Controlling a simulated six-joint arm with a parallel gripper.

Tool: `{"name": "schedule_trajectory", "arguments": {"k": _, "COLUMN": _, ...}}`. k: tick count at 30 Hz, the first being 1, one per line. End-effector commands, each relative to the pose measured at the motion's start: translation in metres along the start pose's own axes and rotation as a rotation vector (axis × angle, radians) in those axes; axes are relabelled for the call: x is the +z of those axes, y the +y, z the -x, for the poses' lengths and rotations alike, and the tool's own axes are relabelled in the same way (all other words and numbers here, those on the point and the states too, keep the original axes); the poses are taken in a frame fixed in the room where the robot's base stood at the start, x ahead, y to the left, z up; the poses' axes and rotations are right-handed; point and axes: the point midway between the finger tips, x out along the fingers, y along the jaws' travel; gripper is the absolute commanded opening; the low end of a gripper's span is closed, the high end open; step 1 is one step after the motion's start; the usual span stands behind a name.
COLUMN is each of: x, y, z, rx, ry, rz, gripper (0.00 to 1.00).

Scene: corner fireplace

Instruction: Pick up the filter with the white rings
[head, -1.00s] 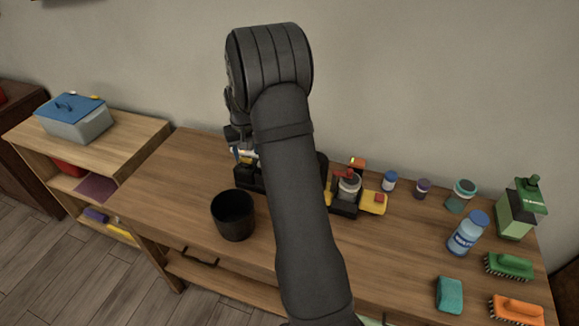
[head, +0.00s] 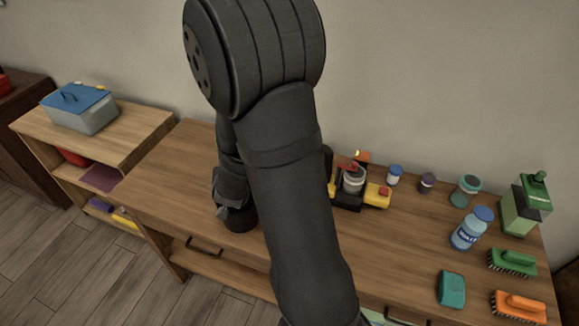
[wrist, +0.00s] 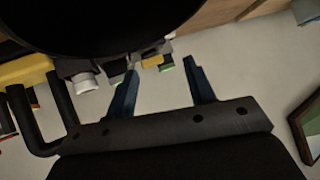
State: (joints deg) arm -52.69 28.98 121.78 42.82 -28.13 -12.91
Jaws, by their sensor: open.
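In the wrist view my gripper (wrist: 161,65) shows two dark blue fingers, apart, with nothing held between them. Beyond the fingertips are several small grey parts, one with a yellow patch (wrist: 152,60) and one with a green patch (wrist: 166,68). Left of the fingers is a white, ringed, cylindrical end (wrist: 86,82); I cannot tell for certain whether it is the filter with the white rings. My arm covers the middle of the workbench, and no filter shows clearly there.
A black-and-yellow device (head: 372,196) stands right of my arm. Beyond it on the bench are a blue-lidded jar (head: 395,175), a blue-capped bottle (head: 469,232), a green canister (head: 524,207) and brushes (head: 513,262). The bench's left part (head: 180,180) is clear.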

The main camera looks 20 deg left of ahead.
Motion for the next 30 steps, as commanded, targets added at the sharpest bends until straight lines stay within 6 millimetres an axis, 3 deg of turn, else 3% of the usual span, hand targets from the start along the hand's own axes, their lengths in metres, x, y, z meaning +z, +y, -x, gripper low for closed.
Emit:
{"name": "schedule_trajectory", "arguments": {"k": 6, "x": 0.012, "y": 0.061, "z": 0.060, "rx": 0.188, "ry": 0.181, "rz": -0.005, "gripper": 0.49}}
{"name": "schedule_trajectory", "arguments": {"k": 13, "x": 0.013, "y": 0.095, "z": 0.093, "rx": 0.295, "ry": 0.274, "rz": 0.012, "gripper": 0.49}}
{"name": "schedule_trajectory", "arguments": {"k": 20, "x": 0.007, "y": 0.105, "z": 0.074, "rx": 0.309, "ry": 0.279, "rz": 0.012, "gripper": 0.49}}
{"name": "schedule_trajectory", "arguments": {"k": 30, "x": -0.010, "y": 0.123, "z": 0.015, "rx": 0.306, "ry": 0.279, "rz": 0.011, "gripper": 0.49}}
